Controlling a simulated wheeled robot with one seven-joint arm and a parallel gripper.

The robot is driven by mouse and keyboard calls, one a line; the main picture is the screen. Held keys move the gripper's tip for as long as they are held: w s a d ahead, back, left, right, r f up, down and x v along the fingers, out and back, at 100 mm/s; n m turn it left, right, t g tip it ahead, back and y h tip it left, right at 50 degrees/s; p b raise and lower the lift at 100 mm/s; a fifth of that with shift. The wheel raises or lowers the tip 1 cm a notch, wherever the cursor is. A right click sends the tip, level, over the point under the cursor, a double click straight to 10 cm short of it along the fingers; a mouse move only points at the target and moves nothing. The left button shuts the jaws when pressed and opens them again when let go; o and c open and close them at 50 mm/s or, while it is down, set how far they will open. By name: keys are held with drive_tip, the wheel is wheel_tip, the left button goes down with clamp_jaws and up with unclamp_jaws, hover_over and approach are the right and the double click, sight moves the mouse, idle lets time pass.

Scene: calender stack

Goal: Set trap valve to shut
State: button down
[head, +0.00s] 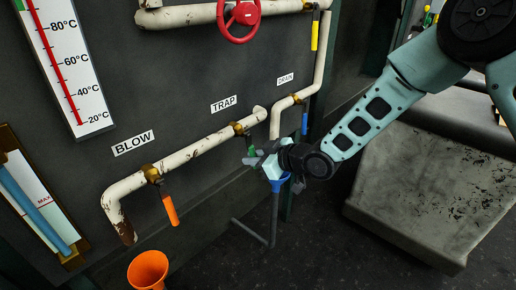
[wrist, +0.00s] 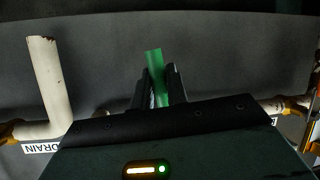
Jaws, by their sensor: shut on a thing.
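The TRAP label (head: 224,104) is on the dark panel above a worn white pipe. The trap valve's brass body (head: 239,129) sits on that pipe. My gripper (head: 255,160) is just below and to the right of the valve body. In the wrist view my gripper (wrist: 158,88) is shut on the green handle (wrist: 155,65), which stands between the two fingers with its end sticking out past them. In the head view my gripper hides most of the handle, so its exact angle to the pipe is hard to tell.
The orange BLOW handle (head: 170,210) and the blue DRAIN handle (head: 304,124) hang down nearby. A yellow handle (head: 315,36) and a red handwheel (head: 239,17) are above. An orange funnel (head: 148,268) is below. A grey block (head: 430,190) stands at right.

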drive_tip(key=shift+s+a+m+g+y+p, duration=0.4)
drive_tip(key=shift+s+m+p, duration=0.15)
drive_tip(key=shift+m, duration=0.15)
drive_tip(key=shift+f, duration=0.1)
drive_tip(key=c, duration=1.4)
unclamp_jaws()
drive_tip(key=p+v, duration=0.1)
drive_tip(key=v, duration=1.6)
drive_tip(key=shift+d, duration=0.2)
